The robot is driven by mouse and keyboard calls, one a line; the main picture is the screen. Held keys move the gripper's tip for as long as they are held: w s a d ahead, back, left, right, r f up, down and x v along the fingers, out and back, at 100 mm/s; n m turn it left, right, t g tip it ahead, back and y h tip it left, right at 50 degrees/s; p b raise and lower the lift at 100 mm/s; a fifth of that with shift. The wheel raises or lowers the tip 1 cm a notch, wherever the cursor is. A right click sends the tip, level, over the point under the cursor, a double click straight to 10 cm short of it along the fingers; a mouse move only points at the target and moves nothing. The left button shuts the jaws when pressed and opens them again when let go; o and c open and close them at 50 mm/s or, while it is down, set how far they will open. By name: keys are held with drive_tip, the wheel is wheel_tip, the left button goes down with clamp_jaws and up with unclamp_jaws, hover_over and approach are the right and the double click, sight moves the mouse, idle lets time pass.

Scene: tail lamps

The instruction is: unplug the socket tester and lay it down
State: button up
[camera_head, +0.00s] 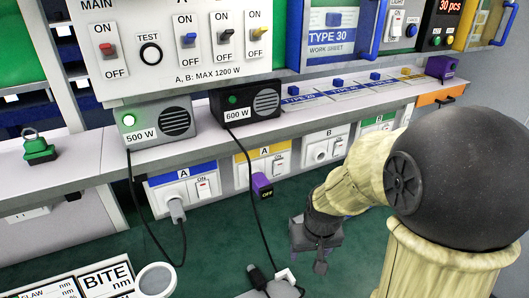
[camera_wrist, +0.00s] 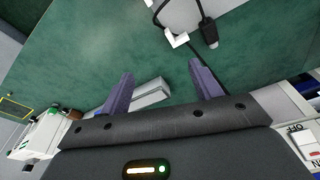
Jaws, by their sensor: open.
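The purple box is not clearly visible in the wrist view.
A grey plug (camera_head: 175,205) sits in the blue-labelled socket. A black cable runs from the 600 W box (camera_head: 245,103) down to a loose black plug (camera_head: 258,279). Another purple box (camera_head: 441,67) stands on the shelf's right end. Green surface (camera_head: 215,245) is open beside the cables.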

drive_tip(key=w+a+r+n+g+p, duration=0.15)
drive_tip(key=w+a+r+p, duration=0.25)
drive_tip(key=w+r+p, duration=0.6)
wheel_tip(320, 180, up, 4)
drive_tip(key=f+n+p, duration=0.1)
drive_tip(key=n+p, duration=0.1)
drive_tip(key=p, duration=0.8)
hover_over(265, 184)
drive_tip(key=shift+s+d+r+g, duration=0.25)
drive_tip(key=shift+s+d, duration=0.1)
drive_tip(key=shift+s, duration=0.1)
drive_tip(key=shift+w+a+p, duration=0.35)
drive_tip(key=shift+a+p, duration=0.05)
drive_tip(key=shift+f, duration=0.1)
drive_tip(key=shift+f+p, duration=1.45)
drive_tip(key=shift+f, duration=2.3)
drive_tip(key=shift+c, duration=0.4)
